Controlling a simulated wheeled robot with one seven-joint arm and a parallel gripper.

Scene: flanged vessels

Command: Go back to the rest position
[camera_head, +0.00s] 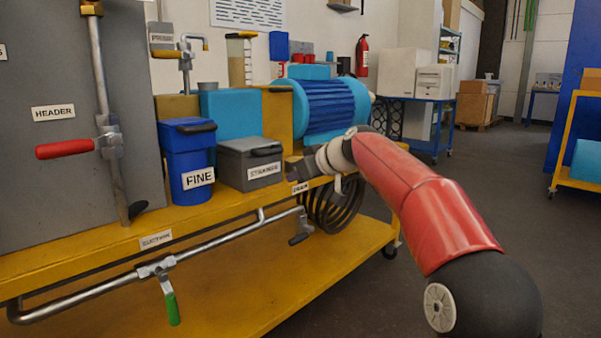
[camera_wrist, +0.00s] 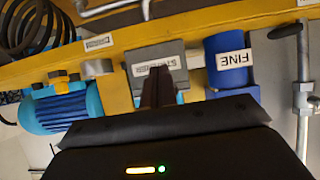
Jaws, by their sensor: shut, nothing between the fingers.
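My gripper (camera_head: 294,170) is at the end of my red and black arm in the head view, beside the right side of the grey box labelled STRAINER (camera_head: 249,164). In the wrist view, which is upside down, the fingers of my gripper (camera_wrist: 158,72) are together with nothing between them. They overlap the grey box (camera_wrist: 140,58) in that picture; whether they touch it I cannot tell. The blue vessel labelled FINE (camera_head: 187,160) stands left of the grey box, with its lid on. It also shows in the wrist view (camera_wrist: 228,66).
A yellow cart (camera_head: 130,245) carries the vessels, a grey HEADER panel (camera_head: 60,120) with a red-handled valve (camera_head: 66,149), and a blue motor (camera_head: 330,105). A pipe with a green handle (camera_head: 170,303) runs below its edge. Open floor (camera_head: 480,180) lies to the right.

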